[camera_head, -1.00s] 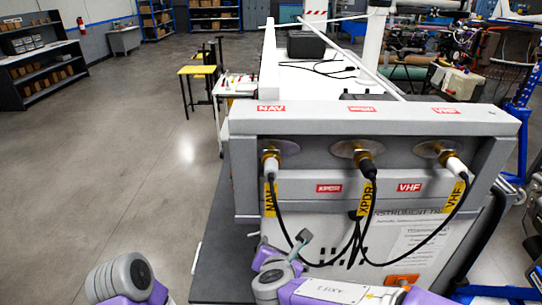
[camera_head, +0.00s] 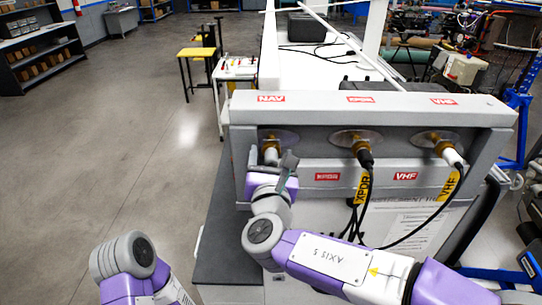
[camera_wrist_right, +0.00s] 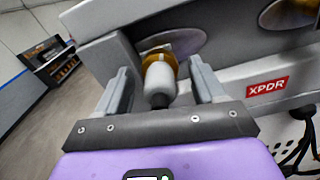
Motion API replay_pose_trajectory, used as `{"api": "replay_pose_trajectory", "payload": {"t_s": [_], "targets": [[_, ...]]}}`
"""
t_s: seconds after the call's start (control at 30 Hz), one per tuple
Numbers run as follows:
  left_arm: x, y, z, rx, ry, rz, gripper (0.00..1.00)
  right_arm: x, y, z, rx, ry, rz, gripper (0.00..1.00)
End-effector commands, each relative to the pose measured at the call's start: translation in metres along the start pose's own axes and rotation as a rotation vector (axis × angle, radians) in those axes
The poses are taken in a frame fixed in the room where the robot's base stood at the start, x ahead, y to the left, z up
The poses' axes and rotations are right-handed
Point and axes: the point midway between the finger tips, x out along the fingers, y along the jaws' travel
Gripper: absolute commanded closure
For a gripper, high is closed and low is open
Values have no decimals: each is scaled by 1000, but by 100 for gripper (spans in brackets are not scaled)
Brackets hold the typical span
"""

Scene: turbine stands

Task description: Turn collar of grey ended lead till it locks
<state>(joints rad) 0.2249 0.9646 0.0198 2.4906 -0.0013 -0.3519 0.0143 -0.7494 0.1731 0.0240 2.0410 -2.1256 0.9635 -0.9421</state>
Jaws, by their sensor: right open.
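The NAV lead's light grey-white connector (camera_head: 271,154) sits at the gold socket under the NAV label, at the left of the panel. In the right wrist view the connector (camera_wrist_right: 159,82) points into the gold fitting (camera_wrist_right: 157,56). My right gripper (camera_wrist_right: 161,88) is open, with one finger on each side of the connector and visible gaps between. In the head view my right gripper (camera_head: 273,160) partly hides the connector and its cable. My left gripper is out of view; only part of my left arm shows at bottom left.
The black-ended XPDR lead (camera_head: 365,158) and the white-ended VHF lead (camera_head: 452,157) hang from sockets to the right. The grey panel frame (camera_head: 370,110) overhangs the sockets.

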Motion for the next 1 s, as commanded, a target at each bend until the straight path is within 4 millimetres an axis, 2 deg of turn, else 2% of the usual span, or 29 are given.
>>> {"api": "replay_pose_trajectory", "payload": {"t_s": [0.23, 0.6, 0.83, 1.0], "targets": [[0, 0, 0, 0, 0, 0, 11, 1, 0, -1, 0, 1, 0, 31], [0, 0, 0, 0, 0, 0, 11, 1, 0, -1, 0, 1, 0, 88], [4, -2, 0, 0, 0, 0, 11, 1, 0, -2, 20, 1, 0, 88], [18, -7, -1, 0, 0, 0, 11, 1, -1, -4, 85, -1, -1, 88]]}}
